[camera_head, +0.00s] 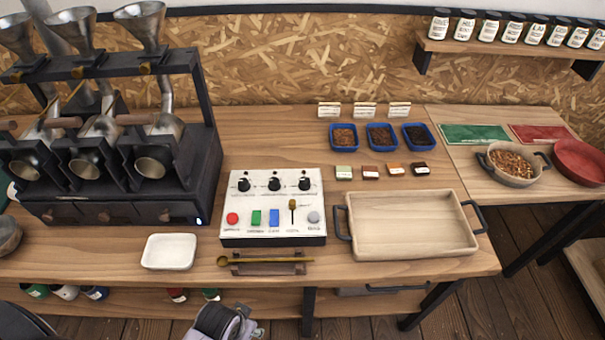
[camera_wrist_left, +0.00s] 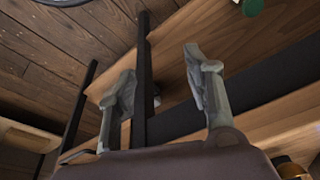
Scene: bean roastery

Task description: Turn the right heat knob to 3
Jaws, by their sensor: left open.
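A white control box (camera_head: 240,222) stands on the wooden bench, with a row of three black knobs on its sloped top. The right knob (camera_head: 305,184) has small markings around it, too small to read; its setting cannot be told. The middle knob (camera_head: 274,184) and left knob (camera_head: 243,184) are beside it. My left gripper (camera_head: 236,325) is at the bottom edge of the head view, in front of the bench and well apart from the box. In the left wrist view its two fingers (camera_wrist_left: 158,75) are spread with nothing between them. My right gripper is not in view.
A black three-barrel roaster (camera_head: 205,165) stands left of the box. A white dish (camera_head: 169,251), a spoon (camera_head: 265,261) on a rest and a wooden tray (camera_head: 413,250) surround the box's front and right. Blue bean trays (camera_head: 343,147) stand behind.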

